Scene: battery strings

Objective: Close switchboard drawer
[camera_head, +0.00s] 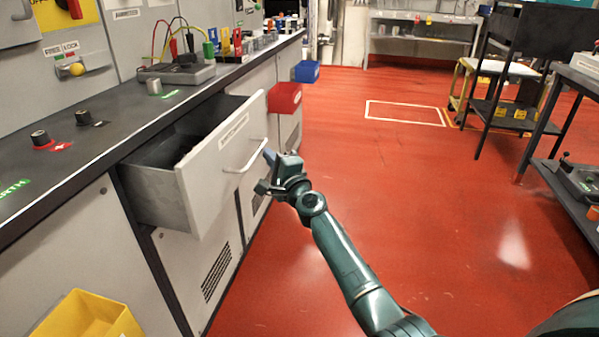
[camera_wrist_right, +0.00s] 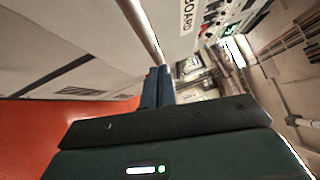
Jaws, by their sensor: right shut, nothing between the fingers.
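The switchboard drawer (camera_head: 221,150) is pulled out from under the dark counter in the head view. Its white front carries a label and a pale bar handle (camera_head: 246,158). The inside is mostly dark, and its contents cannot be made out. My right gripper (camera_head: 268,156) is at the right end of the handle, outside the drawer front. In the right wrist view, its fingers (camera_wrist_right: 158,85) are together and empty, with the handle bar (camera_wrist_right: 140,28) running just beyond the tips. Whether they touch the bar cannot be told. My left gripper is out of view.
The counter (camera_head: 60,165) holds knobs, a meter with wires and small coloured parts. A red bin (camera_head: 285,98) and a blue bin (camera_head: 307,71) hang from the cabinet side. A yellow bin (camera_head: 88,318) is at lower left. The red floor (camera_head: 400,190) right of the drawer is clear.

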